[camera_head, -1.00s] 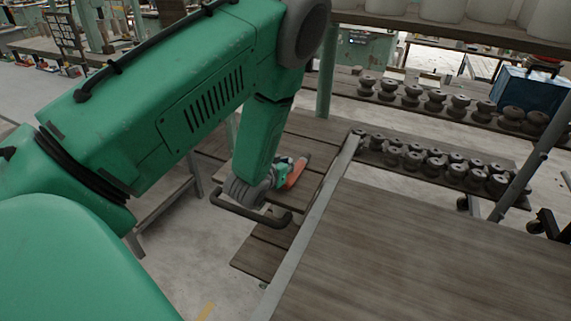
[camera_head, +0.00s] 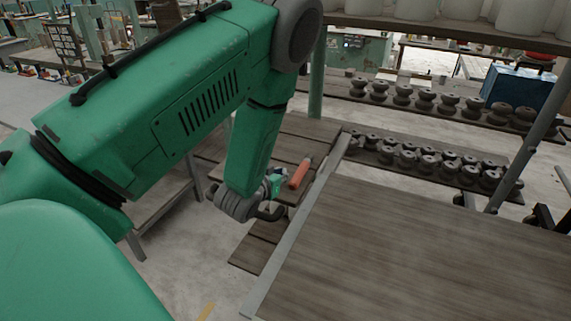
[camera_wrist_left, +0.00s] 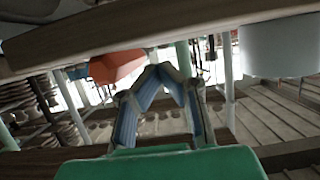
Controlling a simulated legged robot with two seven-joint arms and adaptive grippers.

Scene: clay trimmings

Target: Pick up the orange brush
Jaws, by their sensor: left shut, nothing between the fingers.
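The orange brush (camera_head: 300,173) lies on a dark wooden plank surface, left of the large tabletop, at a slant in the head view. My left gripper (camera_head: 276,184) is just left of the brush's near end, partly hidden by its own wrist. In the left wrist view the fingers of my left gripper (camera_wrist_left: 160,70) come together at the tips with nothing between them. An orange-red shape (camera_wrist_left: 116,66) shows left of the fingertips there; I cannot tell for sure that it is the brush. My right gripper is in no view.
A large wooden tabletop (camera_head: 400,250) with a pale edge fills the lower right. Low boards with several dark spool-shaped pots (camera_head: 425,163) stand beyond it. A green post (camera_head: 318,80) rises behind the brush. A blue box (camera_head: 520,88) is at the far right.

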